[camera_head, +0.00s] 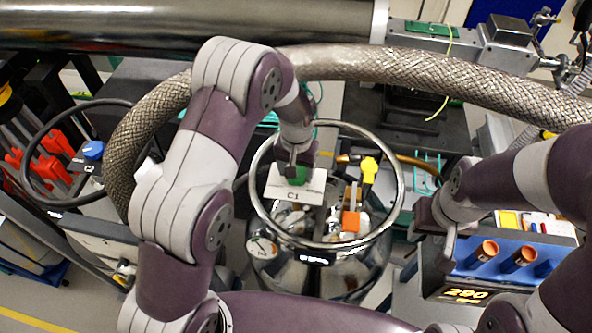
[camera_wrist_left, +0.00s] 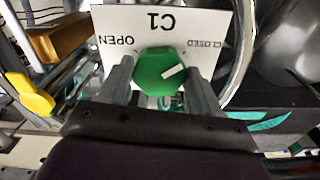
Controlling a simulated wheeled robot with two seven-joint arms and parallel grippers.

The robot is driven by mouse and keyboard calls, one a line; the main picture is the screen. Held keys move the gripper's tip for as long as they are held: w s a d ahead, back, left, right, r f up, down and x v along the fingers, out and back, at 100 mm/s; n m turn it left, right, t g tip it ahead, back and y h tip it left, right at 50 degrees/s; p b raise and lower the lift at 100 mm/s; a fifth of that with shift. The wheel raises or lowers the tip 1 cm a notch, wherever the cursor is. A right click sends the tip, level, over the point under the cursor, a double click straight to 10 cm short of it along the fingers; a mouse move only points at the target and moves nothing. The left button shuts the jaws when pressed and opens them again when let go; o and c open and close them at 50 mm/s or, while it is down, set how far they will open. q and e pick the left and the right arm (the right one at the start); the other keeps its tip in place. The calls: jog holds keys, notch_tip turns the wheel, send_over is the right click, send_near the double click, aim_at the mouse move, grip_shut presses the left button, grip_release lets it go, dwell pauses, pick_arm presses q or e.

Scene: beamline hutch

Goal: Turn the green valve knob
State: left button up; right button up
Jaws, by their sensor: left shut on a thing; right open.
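The green valve knob (camera_wrist_left: 162,72) sits on a white plate (camera_wrist_left: 112,22) marked C1, with OPEN and CLOSED printed on it. In the left wrist view the text is upside down, and the knob's white mark points toward the CLOSED side. In the head view the knob (camera_head: 297,175) is partly hidden by my left gripper (camera_head: 293,166). The fingers of my left gripper (camera_wrist_left: 160,85) are on both sides of the knob, shut on it. My right gripper (camera_head: 440,232) is open, away to the right near the blue rack.
A metal ring (camera_head: 397,200) surrounds the plate above a shiny vessel (camera_head: 335,280). A yellow handle (camera_head: 369,170) and an orange block (camera_head: 351,221) are beside the plate. A braided hose (camera_head: 420,68) arches behind. A blue rack (camera_head: 545,265) stands at right.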

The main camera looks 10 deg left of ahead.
pick_arm(q)
jog(key=n+b, duration=0.2)
jog(key=n, duration=0.3)
jog(key=shift+d+f, duration=0.1)
jog(key=n+b, duration=0.2)
jog(key=n, duration=0.3)
jog(key=shift+w+n, duration=0.1)
jog(key=shift+n, duration=0.3)
jog(key=n+b, duration=0.1)
jog(key=n, duration=0.5)
jog(key=n+b, duration=0.1)
jog(key=n, duration=0.4)
jog(key=shift+n, duration=0.3)
jog(key=o, duration=0.8)
jog(key=shift+o, duration=1.3)
jog(key=shift+a, duration=0.25)
